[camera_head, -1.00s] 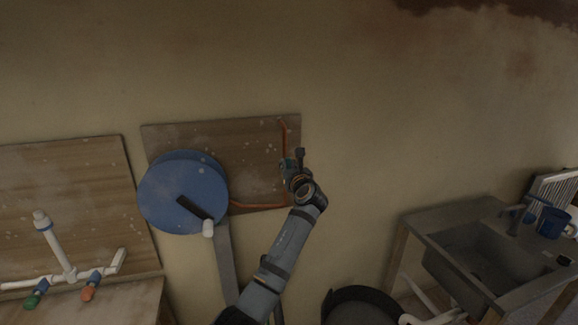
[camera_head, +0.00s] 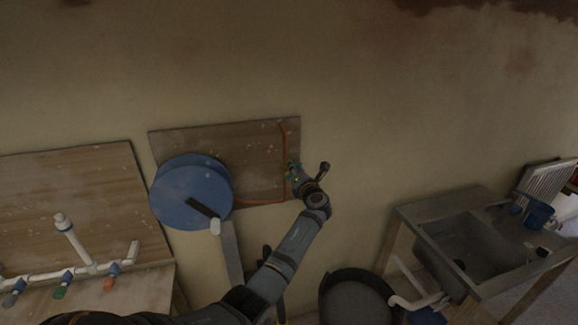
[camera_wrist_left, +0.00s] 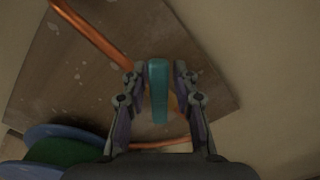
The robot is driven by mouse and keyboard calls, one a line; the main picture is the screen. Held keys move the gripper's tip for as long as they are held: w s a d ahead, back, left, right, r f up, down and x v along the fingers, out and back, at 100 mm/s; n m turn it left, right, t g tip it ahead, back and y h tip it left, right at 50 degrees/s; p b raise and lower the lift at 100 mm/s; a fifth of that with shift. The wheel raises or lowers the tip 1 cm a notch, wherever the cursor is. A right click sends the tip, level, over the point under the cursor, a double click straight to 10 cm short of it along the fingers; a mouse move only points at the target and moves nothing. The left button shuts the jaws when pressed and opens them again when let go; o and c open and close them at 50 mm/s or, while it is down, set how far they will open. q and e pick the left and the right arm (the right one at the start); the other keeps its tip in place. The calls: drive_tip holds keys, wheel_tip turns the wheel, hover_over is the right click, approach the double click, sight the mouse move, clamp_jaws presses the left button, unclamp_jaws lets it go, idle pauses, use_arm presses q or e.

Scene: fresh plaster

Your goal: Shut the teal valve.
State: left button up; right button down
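The teal valve (camera_head: 290,172) sits on the orange pipe at the right side of the middle wooden board. In the left wrist view its flat teal handle (camera_wrist_left: 159,90) stands upright in the picture, lengthwise between the fingers. My left gripper (camera_wrist_left: 159,82) is open around the handle, with a narrow gap showing on each side. In the head view the left gripper (camera_head: 298,174) is at the valve, coming from below right and partly covering it. My right gripper is not in view.
A blue hose reel (camera_head: 180,195) is mounted left of the valve. White piping with several coloured handles (camera_head: 98,269) stands at far left. A dark round tub (camera_head: 355,300) and a metal sink (camera_head: 460,250) are at lower right. The wall right of the board is clear.

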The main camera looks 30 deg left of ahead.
use_arm(q)
drive_tip(key=shift+o, duration=0.3)
drive_tip(key=shift+r, duration=0.1)
drive_tip(key=shift+d, duration=0.1)
drive_tip(key=v, duration=1.2)
drive_tip(key=shift+s, duration=0.1)
